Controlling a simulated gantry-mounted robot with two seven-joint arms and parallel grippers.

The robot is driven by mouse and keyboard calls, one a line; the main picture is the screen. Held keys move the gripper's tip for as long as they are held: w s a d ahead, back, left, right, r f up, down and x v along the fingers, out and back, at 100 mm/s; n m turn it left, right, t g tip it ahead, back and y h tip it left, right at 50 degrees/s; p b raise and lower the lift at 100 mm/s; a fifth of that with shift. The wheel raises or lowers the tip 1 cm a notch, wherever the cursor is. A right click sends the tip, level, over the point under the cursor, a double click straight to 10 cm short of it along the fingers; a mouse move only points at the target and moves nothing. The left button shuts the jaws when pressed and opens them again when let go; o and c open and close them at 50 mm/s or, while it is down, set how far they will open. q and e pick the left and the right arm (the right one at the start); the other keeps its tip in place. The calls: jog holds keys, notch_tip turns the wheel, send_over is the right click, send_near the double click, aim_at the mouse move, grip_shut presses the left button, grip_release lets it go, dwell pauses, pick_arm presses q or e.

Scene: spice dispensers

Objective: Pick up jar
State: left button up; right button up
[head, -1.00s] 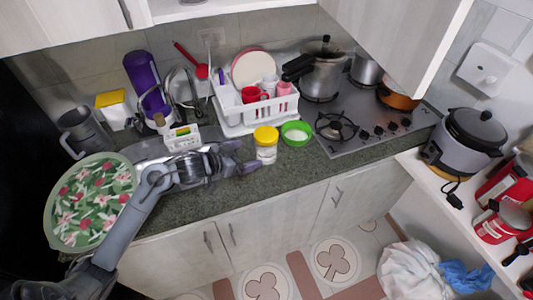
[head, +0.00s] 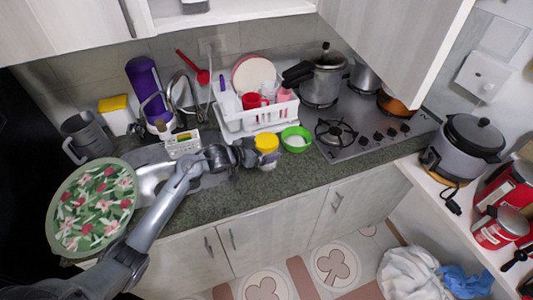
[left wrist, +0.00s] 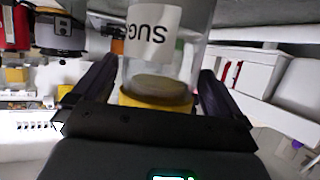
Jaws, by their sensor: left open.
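In the left wrist view the jar (left wrist: 165,52) appears upside down, with a white label reading "SUG" and pale contents at the lid end. My left gripper (head: 260,156) is at the jar in the head view and hides much of its body. In the left wrist view its two dark fingers (left wrist: 152,84) are apart, one on each side of the jar, with gaps visible. My right gripper is in neither view.
The stove (head: 370,125) is to the right. A floral plate (head: 92,208) is at left. The front counter strip (head: 300,165) is clear.

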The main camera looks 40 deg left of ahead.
pick_arm(q)
jog(key=shift+x, duration=0.85)
jog(key=shift+s, duration=0.1)
jog(key=c, duration=1.1)
jog(key=shift+c, duration=0.8)
jog(key=shift+r, duration=0.2)
